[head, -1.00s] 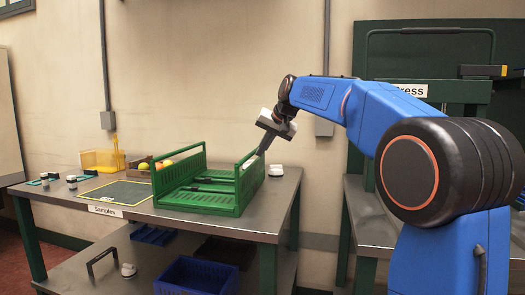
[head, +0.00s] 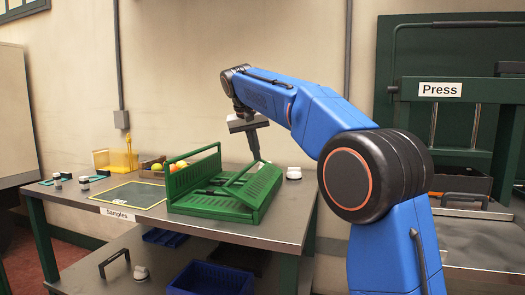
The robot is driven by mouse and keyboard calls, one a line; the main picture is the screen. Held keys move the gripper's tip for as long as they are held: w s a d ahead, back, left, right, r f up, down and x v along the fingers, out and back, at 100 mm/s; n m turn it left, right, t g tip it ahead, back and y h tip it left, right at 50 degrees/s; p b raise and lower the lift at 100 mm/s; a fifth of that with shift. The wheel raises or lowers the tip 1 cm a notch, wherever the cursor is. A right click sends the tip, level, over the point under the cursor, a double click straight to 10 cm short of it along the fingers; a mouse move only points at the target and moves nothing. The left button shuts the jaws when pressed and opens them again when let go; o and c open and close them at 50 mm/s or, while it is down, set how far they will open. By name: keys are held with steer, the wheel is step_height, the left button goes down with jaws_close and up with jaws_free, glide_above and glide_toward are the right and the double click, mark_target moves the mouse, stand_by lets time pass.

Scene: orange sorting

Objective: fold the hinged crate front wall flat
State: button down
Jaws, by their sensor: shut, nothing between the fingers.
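The green slatted crate (head: 205,207) sits on the metal table. Its far-left wall (head: 186,177) stands upright. The opposite hinged wall (head: 262,188), on the right side, looks tilted rather than upright, with its top bar leaning over the crate. How far it has folded is hard to tell at this size. My gripper (head: 256,157) points down at the far end of this right wall, with its fingers shut and nothing between them. The fingertips are at or very close to the wall's upper edge; contact cannot be made out.
A blue bin (head: 205,278) is below. The press (head: 440,120) stands at right.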

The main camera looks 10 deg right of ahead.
mark_target(246, 169)
steer(key=shift+w+a+f, duration=0.2)
steer(key=shift+a+f, duration=0.1)
steer(key=shift+a, duration=0.15)
steer(key=shift+g+h, duration=0.3)
steer(key=shift+h, duration=0.3)
steer(key=a+f, duration=0.1)
steer(key=w+a+f, duration=0.1)
steer(key=a+f, duration=0.1)
steer(key=shift+w+a, duration=0.3)
steer(key=shift+w, duration=0.1)
steer(key=f, duration=0.1)
steer(key=a+f, duration=0.1)
steer(key=w+a+f, duration=0.1)
steer(key=shift+f, duration=0.2)
steer(key=shift+w+a+f, duration=0.1)
steer(key=shift+a+f, duration=0.15)
steer(key=shift+f, duration=0.8)
steer(key=shift+f, duration=0.2)
